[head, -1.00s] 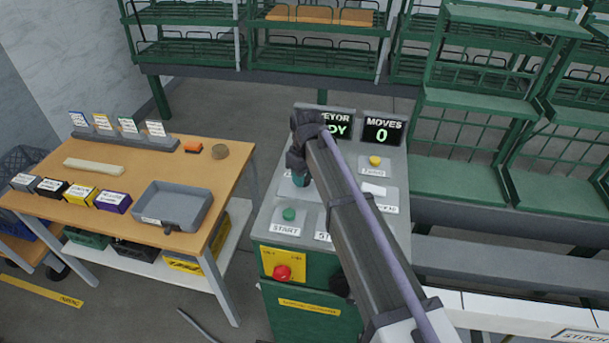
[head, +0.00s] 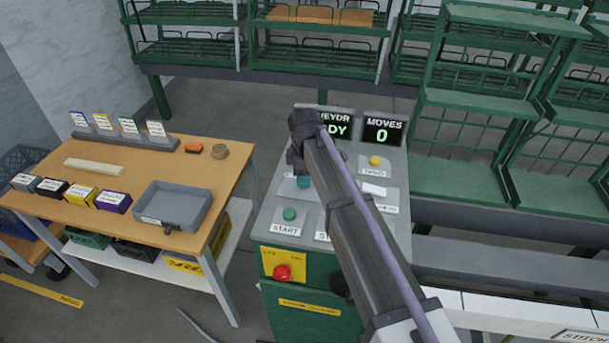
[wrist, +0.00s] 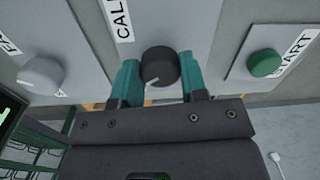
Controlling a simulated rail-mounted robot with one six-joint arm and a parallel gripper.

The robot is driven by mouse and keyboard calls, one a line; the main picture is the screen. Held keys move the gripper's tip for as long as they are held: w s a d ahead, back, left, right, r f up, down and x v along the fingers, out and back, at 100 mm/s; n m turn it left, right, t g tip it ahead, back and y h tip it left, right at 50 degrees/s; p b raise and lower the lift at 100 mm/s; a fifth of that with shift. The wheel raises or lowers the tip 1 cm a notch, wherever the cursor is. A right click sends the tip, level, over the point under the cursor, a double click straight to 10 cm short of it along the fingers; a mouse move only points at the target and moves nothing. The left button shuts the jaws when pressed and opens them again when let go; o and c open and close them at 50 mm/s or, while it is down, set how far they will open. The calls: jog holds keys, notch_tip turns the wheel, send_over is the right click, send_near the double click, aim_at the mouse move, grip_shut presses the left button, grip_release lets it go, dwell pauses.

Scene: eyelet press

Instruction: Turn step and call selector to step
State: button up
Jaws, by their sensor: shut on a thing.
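The selector is a round black knob (wrist: 160,66) with a white pointer line, seen in the wrist view on a grey plate marked "CALL". The rest of that label is cut off. The pointer line points to the lower left in that view. My gripper (wrist: 160,78) has its teal fingers on either side of the knob, shut on it. In the head view my gripper (head: 304,182) is at the left part of the console, and my arm hides the knob.
A green START button (head: 289,214) is close to my gripper. A red button (head: 282,272) is on the console front. A yellow button (head: 375,160) and a white switch (head: 374,189) are to the right. The displays behind include MOVES 0 (head: 383,131).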

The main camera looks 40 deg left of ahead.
dwell(0.5)
jog(key=o, duration=0.9)
jog(key=r+p, duration=1)
jog(key=shift+w+a+r+p, duration=0.1)
jog(key=shift+w+r+p, duration=0.1)
jog(key=shift+r+p, duration=0.2)
